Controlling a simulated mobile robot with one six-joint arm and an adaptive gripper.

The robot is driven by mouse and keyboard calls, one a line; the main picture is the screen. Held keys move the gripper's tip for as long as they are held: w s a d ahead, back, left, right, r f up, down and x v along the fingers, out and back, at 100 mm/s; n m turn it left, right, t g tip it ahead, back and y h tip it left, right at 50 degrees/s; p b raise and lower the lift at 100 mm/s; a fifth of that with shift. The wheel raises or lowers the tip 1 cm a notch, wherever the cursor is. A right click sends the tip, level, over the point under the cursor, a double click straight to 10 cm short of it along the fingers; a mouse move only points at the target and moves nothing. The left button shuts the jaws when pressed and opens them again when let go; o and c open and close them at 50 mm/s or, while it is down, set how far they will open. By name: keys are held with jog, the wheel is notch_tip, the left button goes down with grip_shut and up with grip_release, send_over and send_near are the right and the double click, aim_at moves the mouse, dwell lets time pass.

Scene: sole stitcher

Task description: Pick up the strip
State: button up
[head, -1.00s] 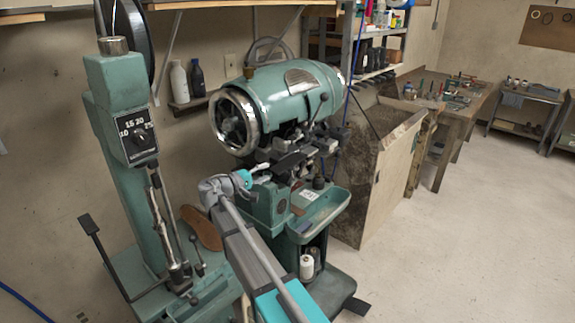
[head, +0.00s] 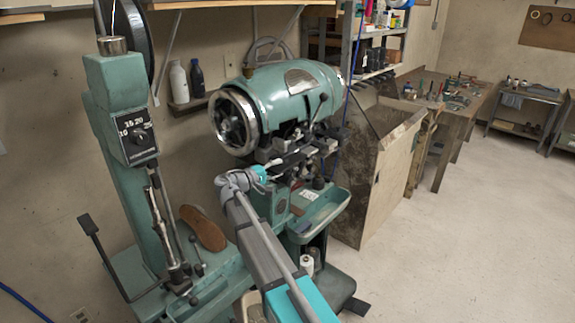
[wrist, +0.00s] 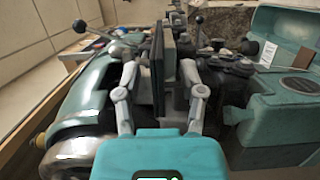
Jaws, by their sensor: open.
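My gripper (head: 276,165) is at the front of the green stitching machine (head: 290,95) in the head view, close to its dark working parts. In the wrist view my gripper (wrist: 160,78) is open, with one grey finger on each side of a dark, flat, narrow piece (wrist: 158,65). This piece may be the strip, but I cannot tell for sure. Gaps show between it and both fingers. Its lower end is hidden or merges with the dark machine parts behind it.
A green tray (head: 333,206) juts from the machine below and right of my gripper. A green lever machine (head: 125,130) stands at left, with a brown shoe sole (head: 203,228) beside it. A wooden bin (head: 392,165) stands at right.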

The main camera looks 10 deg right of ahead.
dwell(0.5)
grip_shut()
